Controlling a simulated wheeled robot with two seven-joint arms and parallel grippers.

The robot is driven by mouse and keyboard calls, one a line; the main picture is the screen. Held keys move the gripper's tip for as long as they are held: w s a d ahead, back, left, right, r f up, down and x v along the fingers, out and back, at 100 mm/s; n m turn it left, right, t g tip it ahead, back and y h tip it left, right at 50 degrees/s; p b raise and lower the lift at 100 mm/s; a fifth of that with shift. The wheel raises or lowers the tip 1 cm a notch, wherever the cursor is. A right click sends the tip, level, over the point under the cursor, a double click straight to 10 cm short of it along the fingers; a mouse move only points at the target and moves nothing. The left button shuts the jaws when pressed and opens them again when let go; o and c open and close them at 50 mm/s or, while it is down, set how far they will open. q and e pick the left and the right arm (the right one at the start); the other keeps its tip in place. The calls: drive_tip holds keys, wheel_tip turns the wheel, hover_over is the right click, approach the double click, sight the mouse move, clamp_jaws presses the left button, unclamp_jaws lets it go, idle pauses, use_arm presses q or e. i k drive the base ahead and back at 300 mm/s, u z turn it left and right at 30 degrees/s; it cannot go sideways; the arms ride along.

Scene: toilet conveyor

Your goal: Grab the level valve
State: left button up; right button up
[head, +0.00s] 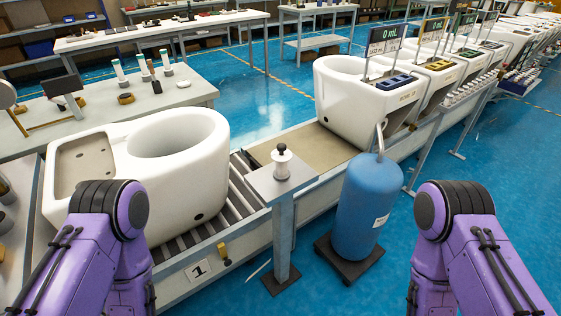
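Several slim upright valve-like parts stand on the white table at the left. I cannot tell for sure which is the level valve. Both my purple arms show at the bottom left and bottom right, bent downward. Neither gripper is in view, so whether they hold anything is hidden.
A white toilet body (190,190) lies on the roller conveyor. A grey pedestal (278,182) with a white, black-topped knob (283,160) and a blue tank (367,200) stand in front. Another toilet (345,110) is farther along the line. Blue floor is free beyond the conveyor.

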sight(282, 173)
drive_tip(key=z, duration=0.75)
drive_tip(key=i, duration=1.05)
drive_tip(key=u, duration=0.2)
